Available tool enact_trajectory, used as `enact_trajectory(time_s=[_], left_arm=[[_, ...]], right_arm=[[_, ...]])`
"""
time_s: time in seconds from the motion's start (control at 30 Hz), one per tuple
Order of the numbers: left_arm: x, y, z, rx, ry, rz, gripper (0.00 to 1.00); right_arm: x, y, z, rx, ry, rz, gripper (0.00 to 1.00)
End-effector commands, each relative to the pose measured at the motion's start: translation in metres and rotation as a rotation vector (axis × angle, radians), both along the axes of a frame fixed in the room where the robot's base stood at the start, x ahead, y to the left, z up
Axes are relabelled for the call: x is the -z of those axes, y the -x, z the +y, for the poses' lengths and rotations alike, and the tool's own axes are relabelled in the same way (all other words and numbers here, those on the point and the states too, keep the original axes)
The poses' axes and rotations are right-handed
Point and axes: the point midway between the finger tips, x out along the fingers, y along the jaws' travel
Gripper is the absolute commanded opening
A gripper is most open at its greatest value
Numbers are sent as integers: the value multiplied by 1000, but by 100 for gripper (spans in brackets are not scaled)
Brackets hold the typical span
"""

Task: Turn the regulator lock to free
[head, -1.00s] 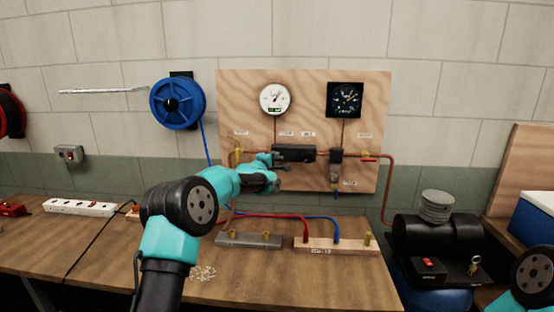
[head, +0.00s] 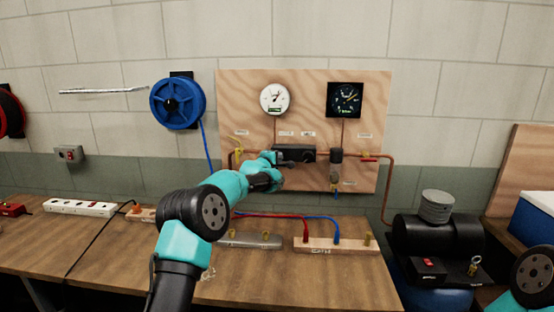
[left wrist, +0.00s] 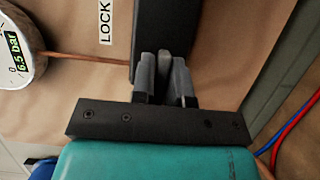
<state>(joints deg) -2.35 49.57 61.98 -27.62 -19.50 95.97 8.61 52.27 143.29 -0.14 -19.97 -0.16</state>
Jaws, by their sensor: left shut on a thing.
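The black regulator block (head: 295,152) is on the plywood panel in the copper pipe line. In the left wrist view its dark body (left wrist: 166,25) fills the top middle, beside a white label reading "LOCK" (left wrist: 106,22). My left gripper (head: 281,163) is at the lower left of the block. In the left wrist view its grey fingers (left wrist: 163,75) are shut on a small dark piece at the block's edge, which I take as the lock lever. The fingers largely hide this piece, so its setting cannot be told. My right gripper is not in view.
A white gauge (head: 275,99) and a dark gauge (head: 345,100) hang above on the panel (head: 240,90). A yellow-handled valve (head: 238,152) and a red-handled valve (head: 368,157) flank the block. Red and blue hoses (head: 318,217) lie on the bench below.

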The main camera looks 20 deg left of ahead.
Motion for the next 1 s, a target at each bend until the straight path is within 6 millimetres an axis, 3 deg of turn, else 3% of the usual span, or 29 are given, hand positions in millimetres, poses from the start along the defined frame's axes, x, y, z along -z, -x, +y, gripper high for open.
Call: enact_trajectory(time_s=[0.37, 1.0], left_arm=[[0, 0, 0, 0, -41, 8, 0], [0, 0, 0, -2, -461, 85, 0]], right_arm=[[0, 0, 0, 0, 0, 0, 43], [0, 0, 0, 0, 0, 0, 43]])
